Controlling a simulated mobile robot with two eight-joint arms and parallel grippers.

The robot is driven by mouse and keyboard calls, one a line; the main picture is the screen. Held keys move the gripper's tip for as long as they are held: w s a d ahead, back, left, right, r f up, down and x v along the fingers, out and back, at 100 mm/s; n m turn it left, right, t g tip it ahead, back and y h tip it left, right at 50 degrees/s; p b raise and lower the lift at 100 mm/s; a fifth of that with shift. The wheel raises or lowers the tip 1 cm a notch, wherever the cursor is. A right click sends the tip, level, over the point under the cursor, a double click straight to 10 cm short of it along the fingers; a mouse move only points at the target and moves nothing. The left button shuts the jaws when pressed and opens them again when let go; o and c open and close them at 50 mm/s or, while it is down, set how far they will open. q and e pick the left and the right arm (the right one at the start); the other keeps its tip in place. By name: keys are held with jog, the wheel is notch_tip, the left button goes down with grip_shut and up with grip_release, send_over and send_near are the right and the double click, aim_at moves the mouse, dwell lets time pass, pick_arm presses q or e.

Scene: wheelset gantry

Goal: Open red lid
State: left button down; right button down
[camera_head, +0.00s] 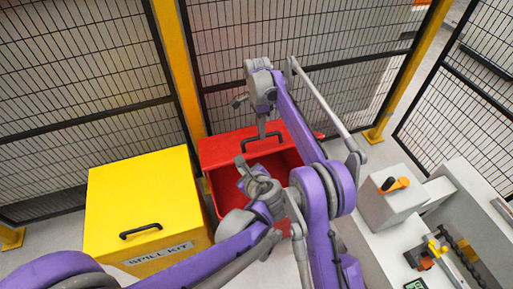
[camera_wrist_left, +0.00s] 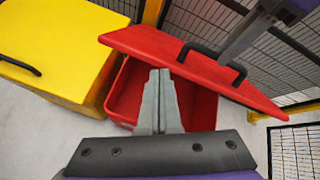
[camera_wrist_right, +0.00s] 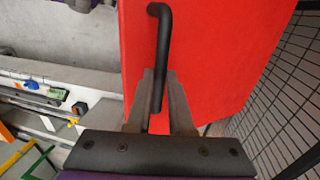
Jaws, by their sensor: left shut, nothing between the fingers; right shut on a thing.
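The red lid (camera_head: 225,147) is raised at an angle above the red bin (camera_head: 210,195), whose inside shows dark red below it. The lid also shows in the left wrist view (camera_wrist_left: 145,45), tilted, with a gap under it. Its black handle (camera_wrist_right: 160,45) is between the fingers of my right gripper (camera_wrist_right: 160,100), which is shut on it. In the head view my right gripper (camera_head: 261,127) is at the lid's handle. My left gripper (camera_wrist_left: 160,78) is shut and empty, in front of the bin's opening. In the head view my arms hide part of the bin.
A yellow spill kit box (camera_head: 125,195) with a black handle stands left of the bin. Mesh fencing (camera_head: 290,50) with a yellow post (camera_head: 178,70) is behind. A grey workbench (camera_head: 380,240) with fixtures is at the right.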

aim_at(257, 152)
pick_arm(q)
jog(key=w+d+m+t, duration=0.2)
jog(key=d+m, duration=0.4)
jog(key=d, duration=0.1)
pick_arm(e)
jog(key=shift+w+a+f, duration=0.15)
jog(key=shift+f, duration=0.05)
pick_arm(q)
jog(key=x, duration=0.9)
jog(key=shift+w+f, duration=0.15)
jog(key=shift+w, duration=0.15)
jog(key=shift+w+a+r, duration=0.15)
jog(key=shift+w+r, duration=0.25)
jog(key=shift+r, duration=0.1)
jog(key=shift+w+a+r, duration=0.15)
jog(key=shift+w+r, duration=0.2)
jog(key=shift+r, duration=0.2)
jog(key=shift+a+f, duration=0.1)
pick_arm(e)
jog(key=c, duration=0.8)
grip_release()
jog(key=shift+r, duration=0.1)
